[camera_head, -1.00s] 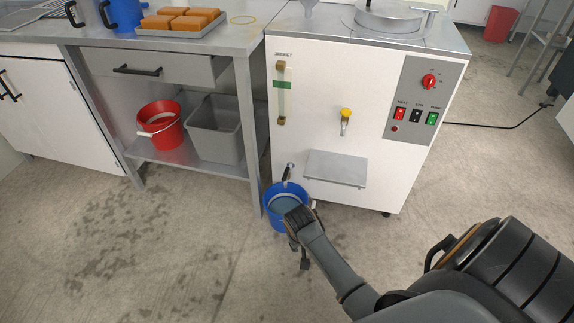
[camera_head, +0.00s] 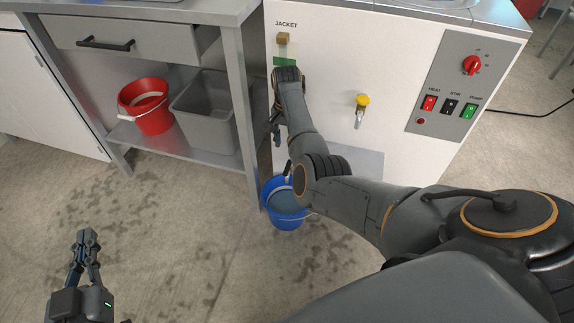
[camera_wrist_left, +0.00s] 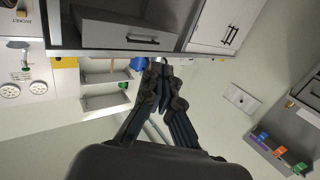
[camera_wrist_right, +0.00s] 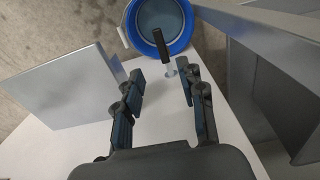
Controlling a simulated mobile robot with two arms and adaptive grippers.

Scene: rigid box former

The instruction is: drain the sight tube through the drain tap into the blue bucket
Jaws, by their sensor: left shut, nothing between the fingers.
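The blue bucket (camera_head: 287,222) stands on the floor at the machine's lower left corner. Its inside looks grey-blue, like liquid. The sight tube's top fitting (camera_head: 283,40) and green band (camera_head: 284,60) show under JACKET; my right arm hides its lower part. The drain tap's black handle (camera_wrist_right: 164,42) shows over the bucket in the right wrist view. My right gripper (camera_wrist_right: 160,80) is open and empty, pointing down along the machine front. Its fingertips are just above the tap, apart from it as far as I can tell. My left gripper (camera_head: 85,237) is shut and empty at lower left.
A yellow-handled tap (camera_head: 362,101) and a grey drip shelf (camera_wrist_right: 70,95) are on the machine front. A table leg (camera_head: 240,110) stands close beside the bucket. A red bucket (camera_head: 150,118) and grey tub (camera_head: 200,125) sit on the lower shelf. Floor at left is clear.

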